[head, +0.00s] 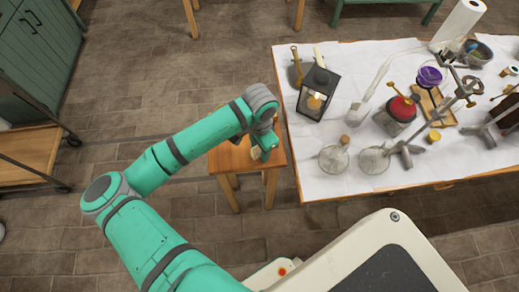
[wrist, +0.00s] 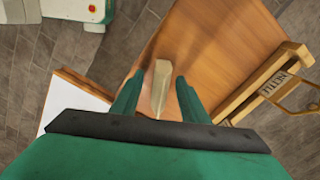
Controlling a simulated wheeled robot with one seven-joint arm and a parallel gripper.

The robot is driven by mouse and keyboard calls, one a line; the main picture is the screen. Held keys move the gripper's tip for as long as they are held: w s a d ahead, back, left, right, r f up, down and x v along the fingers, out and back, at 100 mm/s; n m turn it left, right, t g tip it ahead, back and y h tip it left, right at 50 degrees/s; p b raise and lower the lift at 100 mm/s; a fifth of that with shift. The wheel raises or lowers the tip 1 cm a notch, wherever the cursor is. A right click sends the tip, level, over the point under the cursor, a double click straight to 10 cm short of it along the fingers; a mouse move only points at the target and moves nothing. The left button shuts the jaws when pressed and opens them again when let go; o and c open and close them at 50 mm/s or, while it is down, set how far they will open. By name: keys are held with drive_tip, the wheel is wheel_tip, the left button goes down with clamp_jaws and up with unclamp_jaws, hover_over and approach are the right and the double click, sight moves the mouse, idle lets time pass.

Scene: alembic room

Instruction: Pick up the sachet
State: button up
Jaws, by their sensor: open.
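The sachet (wrist: 161,82) appears as a narrow, pale beige shape on the small wooden stool (wrist: 210,45) in the wrist view. My gripper (wrist: 158,78) is open, with one green finger on each side of the sachet and a visible gap to each. Whether the fingertips are level with it or above it, I cannot tell. In the head view my gripper (head: 265,153) is over the right part of the stool (head: 228,160). My gripper and wrist largely hide the sachet there.
A table with a white cloth (head: 315,180) stands right of the stool, holding a lantern (head: 317,92), glass flasks (head: 334,158) and other apparatus. A wooden cart (head: 30,155) stands left; floor between is clear.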

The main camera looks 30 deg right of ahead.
clamp_jaws()
drive_tip(key=shift+r, duration=0.4)
wheel_tip(320, 180, up, 2)
drive_tip(key=shift+r, duration=0.25)
drive_tip(key=s+d+r, duration=0.2)
drive_tip(key=s+r, duration=0.3)
drive_tip(key=s, duration=0.1)
drive_tip(key=s+d+r, duration=0.2)
drive_tip(key=s+r, duration=0.2)
drive_tip(key=s, duration=0.3)
drive_tip(key=shift+d+r, duration=0.25)
drive_tip(key=shift+r, duration=0.1)
